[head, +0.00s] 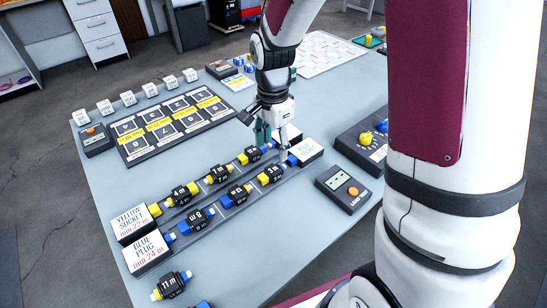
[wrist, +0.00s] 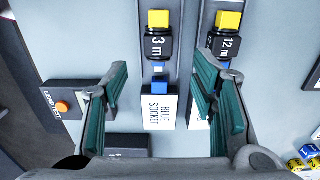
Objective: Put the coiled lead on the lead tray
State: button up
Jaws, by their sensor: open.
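In the wrist view the 3 m lead (wrist: 158,45) lies in one rail and the 12 m lead (wrist: 226,46) in the other. Another lead (head: 171,284) lies loose at the table's front left. I cannot tell which is the coiled lead, or which surface is the lead tray. My gripper (head: 273,148) is open over the rails' far end; in the wrist view its teal fingers (wrist: 160,105) stand either side of the BLUE SOCKET sign, empty.
A lead tester (head: 343,188) sits right of the rails. A dark numbered board (head: 176,125) lies left. Bare table lies between tester and front edge.

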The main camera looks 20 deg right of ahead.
jog(key=s+r+n+t, duration=0.1)
jog(key=s+r+n, duration=0.6)
jog(key=s+r, duration=0.65)
jog(key=s+r+n+t, duration=0.1)
jog(key=s+r+n, duration=0.3)
jog(key=s+n, duration=0.3)
jog(key=s, duration=0.4)
jog(key=shift+s+d+t, duration=0.15)
jog(key=shift+s+t, duration=0.25)
notch_tip(320, 180, up, 6)
jog(key=t+p, duration=0.1)
jog(key=p, duration=0.4)
jog(key=shift+r, duration=0.2)
jog(key=shift+w, duration=0.1)
jog(key=shift+d, duration=0.1)
